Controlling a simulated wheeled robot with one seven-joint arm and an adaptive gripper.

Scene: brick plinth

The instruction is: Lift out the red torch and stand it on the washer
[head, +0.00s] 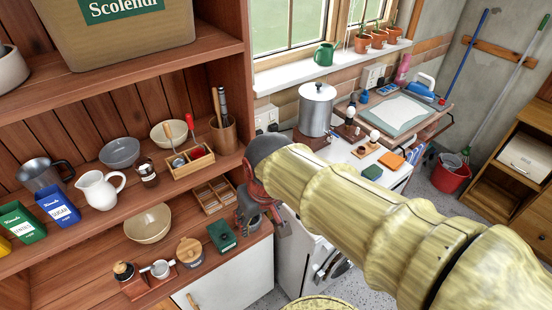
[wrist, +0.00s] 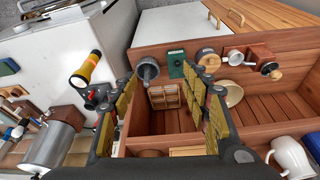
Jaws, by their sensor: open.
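A small wooden caddy (head: 180,172) stands on the upper shelf in the head view, holding red-handled upright items and a red object (head: 197,152). I cannot tell for sure which of these is the red torch. The white washer (head: 306,242) stands right of the shelf unit, partly behind my arm. It also shows at left in the wrist view (wrist: 55,55). A yellow-and-black torch (wrist: 90,68) shows over the white washer. My gripper (wrist: 162,108) is open and empty, its fingers spread above the shelf unit; in the head view it is mostly hidden by my arm.
A divided wooden tray (wrist: 163,97), a green box (head: 222,237) and a cream bowl (head: 148,224) stand on the lower counter. A wooden crock of utensils (head: 223,135) is close right of the caddy. A large pot (head: 316,108) stands beyond my arm.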

